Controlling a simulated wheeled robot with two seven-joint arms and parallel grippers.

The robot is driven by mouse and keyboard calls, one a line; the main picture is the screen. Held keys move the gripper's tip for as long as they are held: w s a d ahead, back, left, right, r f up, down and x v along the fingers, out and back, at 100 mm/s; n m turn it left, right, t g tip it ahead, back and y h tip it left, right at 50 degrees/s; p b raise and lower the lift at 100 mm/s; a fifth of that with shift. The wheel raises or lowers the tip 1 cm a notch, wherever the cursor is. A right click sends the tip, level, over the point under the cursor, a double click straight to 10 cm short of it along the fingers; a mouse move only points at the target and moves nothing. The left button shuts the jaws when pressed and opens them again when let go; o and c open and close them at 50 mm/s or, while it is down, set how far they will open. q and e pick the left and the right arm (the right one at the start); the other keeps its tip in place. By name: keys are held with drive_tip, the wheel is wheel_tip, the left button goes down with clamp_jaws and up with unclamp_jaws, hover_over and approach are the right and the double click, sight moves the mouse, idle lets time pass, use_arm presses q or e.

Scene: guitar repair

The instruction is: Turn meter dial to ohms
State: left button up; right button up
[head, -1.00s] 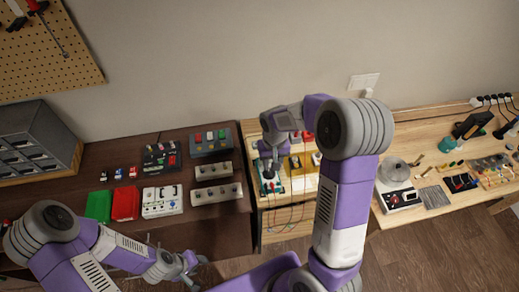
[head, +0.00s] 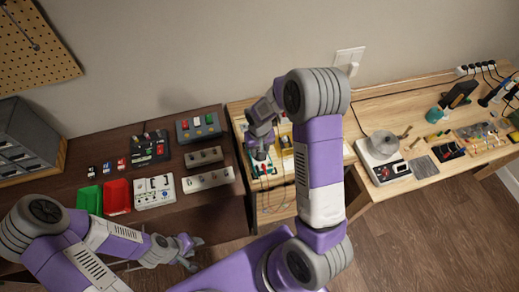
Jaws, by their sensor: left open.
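A small teal-edged device with thin red and dark leads, which looks like the meter (head: 264,170), lies on the light wooden bench. My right gripper (head: 261,154) points down over it and hides most of it. The dial cannot be seen, and whether the fingers touch it cannot be told. The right gripper's fingers are too small and overlapped to show if they are open or shut. My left gripper (head: 190,254) is open and empty, low in front of the dark bench and away from the meter.
The dark bench (head: 222,219) holds a green bin (head: 90,199), a red bin (head: 117,197) and several switch boxes. A yellow box (head: 287,148) stands close right of the meter. A round-topped scale (head: 383,160) is on the right bench. My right forearm crosses the middle.

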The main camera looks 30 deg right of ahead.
drive_tip(key=shift+c, duration=0.5)
clamp_jaws()
drive_tip(key=shift+n, duration=0.3)
drive_tip(key=n, duration=0.2)
drive_tip(key=shift+a+n+b, duration=0.1)
drive_tip(key=shift+n+b, duration=0.2)
drive_tip(key=shift+b, duration=0.1)
drive_tip(key=shift+n, duration=1.7)
drive_tip(key=shift+o, duration=0.5)
unclamp_jaws()
